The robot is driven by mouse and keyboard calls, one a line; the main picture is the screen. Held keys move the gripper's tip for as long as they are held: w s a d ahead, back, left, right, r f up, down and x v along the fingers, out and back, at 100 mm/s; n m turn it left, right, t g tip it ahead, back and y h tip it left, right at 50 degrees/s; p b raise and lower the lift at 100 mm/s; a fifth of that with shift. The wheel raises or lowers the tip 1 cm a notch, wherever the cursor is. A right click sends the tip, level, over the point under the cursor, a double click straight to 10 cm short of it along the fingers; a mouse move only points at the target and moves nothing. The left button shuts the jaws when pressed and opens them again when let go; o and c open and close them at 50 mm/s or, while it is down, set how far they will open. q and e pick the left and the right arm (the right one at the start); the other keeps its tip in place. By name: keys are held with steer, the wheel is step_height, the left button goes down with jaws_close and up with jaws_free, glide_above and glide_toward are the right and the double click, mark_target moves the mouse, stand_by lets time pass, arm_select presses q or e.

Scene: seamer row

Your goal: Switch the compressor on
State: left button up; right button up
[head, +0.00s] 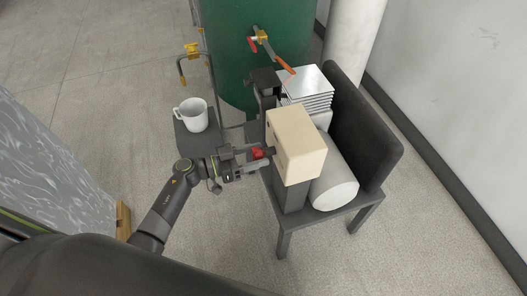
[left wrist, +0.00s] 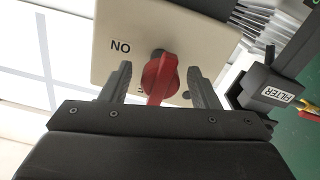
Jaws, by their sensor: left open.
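The compressor's beige switch box (head: 297,145) stands in front of its white cylinder (head: 334,185) on a dark bench. A red rotary knob (left wrist: 161,76) sits on the box face, with black lettering reading ON, inverted, beside it in the left wrist view. In the head view the knob (head: 257,153) shows at the box's left side. My left gripper (left wrist: 160,74) is open, with one finger on each side of the knob. Gaps show between fingers and knob. I cannot tell which mark the knob points to. My right gripper is not in view.
A block labelled FILTER (left wrist: 268,88) stands close right of the fingers in the left wrist view. A white mug (head: 191,114) sits on a small dark stand behind my left arm. A green tank (head: 235,50) with an orange-handled valve (head: 262,40) stands behind.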

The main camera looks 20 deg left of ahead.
arm_select(q)
steer(key=shift+x, duration=1.3)
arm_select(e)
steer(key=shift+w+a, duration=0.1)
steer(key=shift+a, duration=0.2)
arm_select(q)
steer(key=c, duration=1)
steer(key=shift+o, duration=0.2)
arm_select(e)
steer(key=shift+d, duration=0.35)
